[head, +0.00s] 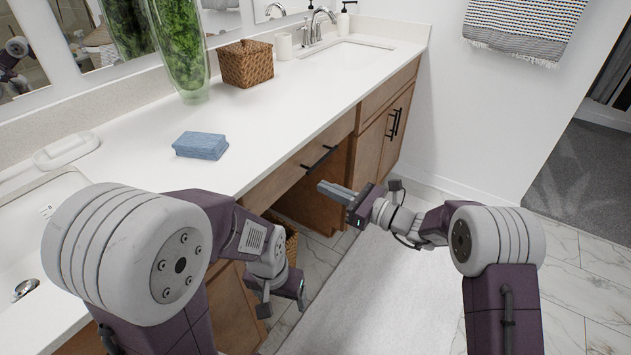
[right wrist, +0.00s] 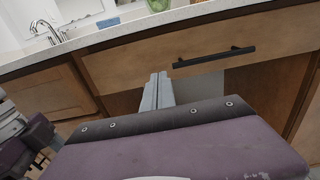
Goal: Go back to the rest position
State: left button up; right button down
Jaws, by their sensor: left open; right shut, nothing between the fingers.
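My right gripper (head: 323,188) is shut and empty. It is in front of the vanity, close to the drawer front with the black handle (head: 320,158), and points left toward the cabinet. In the right wrist view its closed fingers (right wrist: 159,80) show below the drawer front (right wrist: 200,47), apparently clear of the handle (right wrist: 214,57). My left gripper (head: 283,304) is low in front of the vanity, open, with nothing seen in it. Its fingers are partly hidden and point downward, near a wicker basket (head: 291,245) under the counter.
The white counter (head: 270,125) holds a folded blue cloth (head: 201,145), a green glass vase (head: 180,50), a brown woven basket (head: 246,64) and a white cup (head: 283,46). Sinks are at both ends. A pale rug (head: 370,290) covers the floor; the right side is open.

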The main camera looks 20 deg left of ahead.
jog(key=v, duration=0.5)
jog(key=shift+p, duration=0.3)
jog(key=shift+s+d, duration=0.1)
